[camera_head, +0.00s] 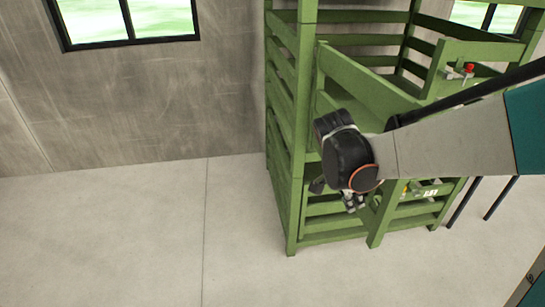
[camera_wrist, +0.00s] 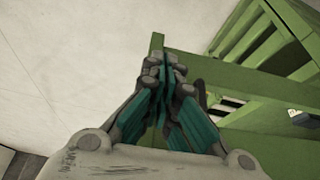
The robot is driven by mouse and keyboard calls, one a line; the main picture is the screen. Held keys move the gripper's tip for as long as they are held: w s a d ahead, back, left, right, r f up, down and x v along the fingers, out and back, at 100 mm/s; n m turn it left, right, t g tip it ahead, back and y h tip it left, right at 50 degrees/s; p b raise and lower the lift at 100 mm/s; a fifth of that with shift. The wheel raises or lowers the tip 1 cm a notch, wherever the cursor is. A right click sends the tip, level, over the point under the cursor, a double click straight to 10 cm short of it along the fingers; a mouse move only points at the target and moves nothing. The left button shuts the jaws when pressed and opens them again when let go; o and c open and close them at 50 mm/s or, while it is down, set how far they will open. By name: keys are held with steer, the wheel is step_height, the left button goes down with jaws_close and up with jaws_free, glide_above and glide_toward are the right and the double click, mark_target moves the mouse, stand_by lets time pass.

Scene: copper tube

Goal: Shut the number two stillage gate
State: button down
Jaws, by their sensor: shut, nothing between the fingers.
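The green slatted stillage (camera_head: 284,95) stands against the wall. A green gate panel, its top rail (camera_head: 365,78) sloping down from the left post, stands at an angle to the frame. Its lower part and a green upright (camera_head: 376,222) show below my arm. My gripper (camera_head: 353,203) is shut and empty at the front of the stillage, close to that upright; I cannot tell whether they touch. In the wrist view, my gripper's closed fingers (camera_wrist: 164,68) cover part of a green upright (camera_wrist: 157,42), with a green rail (camera_wrist: 262,93) to the right. My wrist hides the gate's middle.
A red-topped latch (camera_head: 469,69) sits on the stillage's upper right section. A white label (camera_head: 431,192) shows low on the right; its number is unreadable. Dark legs (camera_head: 465,203) stand at the right. The concrete floor (camera_head: 130,235) to the left is clear.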

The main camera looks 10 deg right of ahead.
mark_target(371, 211)
steer(key=shift+w+d+f+b, duration=0.2)
steer(key=shift+d+f+b, duration=0.05)
steer(key=shift+d+f, duration=1.3)
steer(key=shift+w+d+f+b, duration=0.15)
steer(key=shift+d+f+b, duration=0.1)
steer(key=shift+d+f, duration=1.3)
steer(key=shift+d+r, duration=0.1)
steer(key=shift+d, duration=0.1)
